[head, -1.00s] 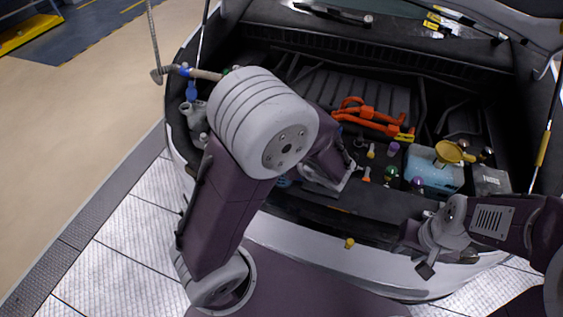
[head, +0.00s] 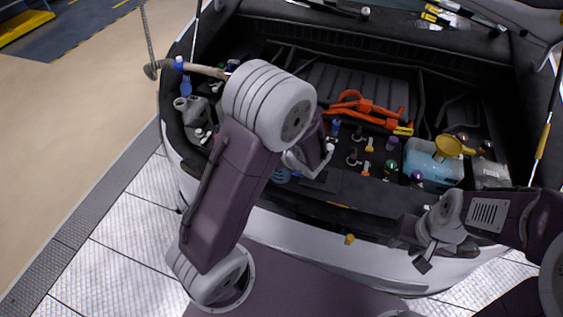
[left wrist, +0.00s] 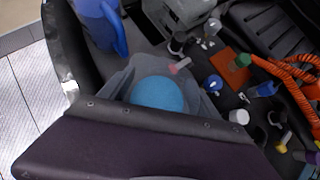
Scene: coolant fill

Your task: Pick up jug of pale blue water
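A clear box-shaped container of pale blue liquid (head: 432,172) stands at the right of the engine bay, with a yellow funnel (head: 447,146) over it; I cannot tell whether it is the jug. The left wrist view shows a round blue surface (left wrist: 158,94) within a greyish see-through vessel, and a blue jug-like vessel (left wrist: 100,24) at upper left. My left gripper (head: 312,160) is mostly hidden behind my arm, over the front of the bay; its fingers do not show clearly. My right gripper (head: 416,250) hangs over the front edge at right, its fingers apparently apart and empty.
Orange cables (head: 365,112) cross the middle of the bay. Several coloured caps stand in front of them. A hose (head: 205,71) runs at the upper left. The car's front edge (head: 330,243) lies before me. Open floor is at the left.

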